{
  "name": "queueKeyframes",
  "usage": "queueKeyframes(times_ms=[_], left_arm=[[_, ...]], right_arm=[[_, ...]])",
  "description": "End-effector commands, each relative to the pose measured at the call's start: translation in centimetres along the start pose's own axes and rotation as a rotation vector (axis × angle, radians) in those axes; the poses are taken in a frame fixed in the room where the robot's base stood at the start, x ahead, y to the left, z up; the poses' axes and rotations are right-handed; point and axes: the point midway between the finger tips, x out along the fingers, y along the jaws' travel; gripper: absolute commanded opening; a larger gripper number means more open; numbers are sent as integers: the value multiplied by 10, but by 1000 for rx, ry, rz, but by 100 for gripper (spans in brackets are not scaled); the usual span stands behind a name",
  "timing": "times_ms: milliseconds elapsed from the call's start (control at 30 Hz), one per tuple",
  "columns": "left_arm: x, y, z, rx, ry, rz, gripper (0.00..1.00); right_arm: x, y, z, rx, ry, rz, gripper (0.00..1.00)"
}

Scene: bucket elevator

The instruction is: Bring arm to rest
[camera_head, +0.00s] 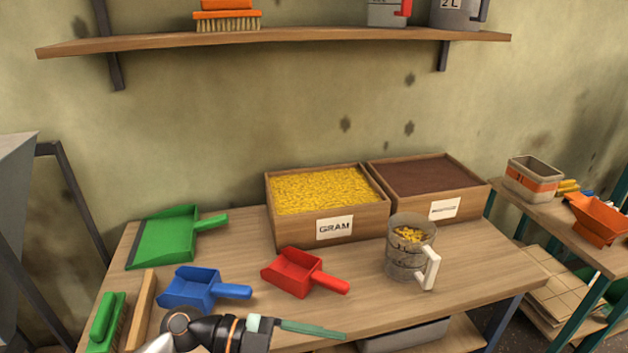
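One of my arms enters at the bottom edge, left of centre, and I take it for the left one. Its gripper (312,329) points right, low in front of the table's (470,275) front edge. I see its greenish finger only from the side, so its opening cannot be told. Nothing shows hanging from it. It is apart from the red scoop (296,274) and the blue scoop (194,289), which lie on the table behind it. My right gripper is not in view.
A grey measuring jug (407,262) holding yellow pieces stands right of the scoops. Behind are a box of yellow grain (360,220) and a box of brown material (468,205). A green dustpan (165,238) and green brush (104,322) lie left. A shelf (330,37) hangs above.

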Motion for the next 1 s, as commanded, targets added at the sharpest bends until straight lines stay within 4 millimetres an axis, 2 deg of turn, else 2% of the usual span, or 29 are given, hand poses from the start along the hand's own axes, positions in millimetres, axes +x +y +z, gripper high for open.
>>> queueKeyframes(times_ms=[67,167,267,333,367,400,467,500,600,700,800,867,1000], left_arm=[[1,-15,-14,-24,126,-243,67],[-18,-37,-10,-84,177,-564,67],[-51,-42,20,-195,118,-867,67],[-77,-30,53,-305,16,-1049,67],[-87,-20,69,-359,-39,-1115,67],[-100,-2,90,-439,-123,-1190,67],[-116,30,120,-557,-254,-1266,67],[-123,54,136,-635,-338,-1295,67],[-133,117,166,-816,-526,-1313,67],[-134,172,180,-963,-664,-1283,67],[-132,210,185,-1062,-750,-1241,67],[-132,221,186,-1088,-771,-1228,67],[-132,221,186,-1088,-771,-1228,67]], right_arm=[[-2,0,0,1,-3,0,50],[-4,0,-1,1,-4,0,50],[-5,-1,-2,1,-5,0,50],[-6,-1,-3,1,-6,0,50],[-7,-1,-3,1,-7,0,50],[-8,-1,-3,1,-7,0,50],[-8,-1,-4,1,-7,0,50],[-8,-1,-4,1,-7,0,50],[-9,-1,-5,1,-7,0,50],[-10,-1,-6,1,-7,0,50],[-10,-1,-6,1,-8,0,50],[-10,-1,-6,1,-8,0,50],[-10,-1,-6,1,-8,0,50]])
